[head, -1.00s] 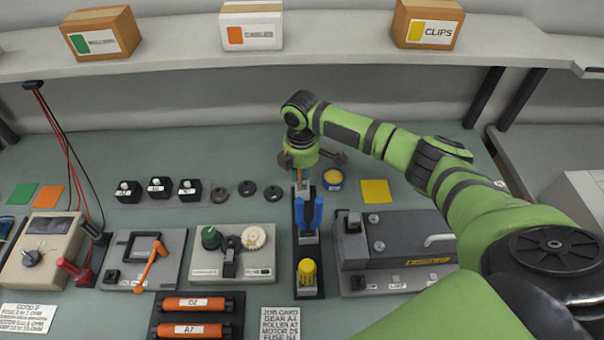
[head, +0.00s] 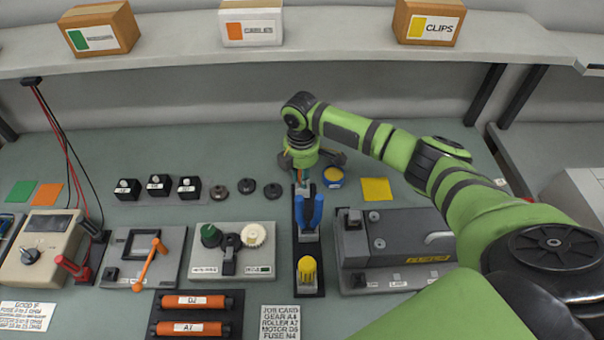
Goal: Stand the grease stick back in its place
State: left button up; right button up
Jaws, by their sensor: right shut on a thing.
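My right gripper (head: 304,171) points down over the back end of a narrow black tool rack (head: 298,243). It is shut on a slim stick, taken to be the grease stick (head: 303,178). Only a small part of the stick shows below the gripper; the rest is hidden. It looks upright, at the rack's back place. I cannot tell whether its lower end touches the rack. My left gripper is not in view.
Blue-handled pliers (head: 308,213) and a yellow-topped tool (head: 306,269) stand in the same rack, in front of the gripper. A blue-and-yellow tin (head: 333,177) is close on the right. A grey machine (head: 400,245) stands right of the rack, a gear fixture (head: 232,252) left.

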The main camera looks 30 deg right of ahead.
jog(key=shift+f, duration=0.2)
jog(key=o, duration=1)
jog(key=shift+c, duration=0.2)
jog(key=shift+r, duration=0.1)
notch_tip(320, 180, up, 12)
jog(key=shift+f, duration=0.1)
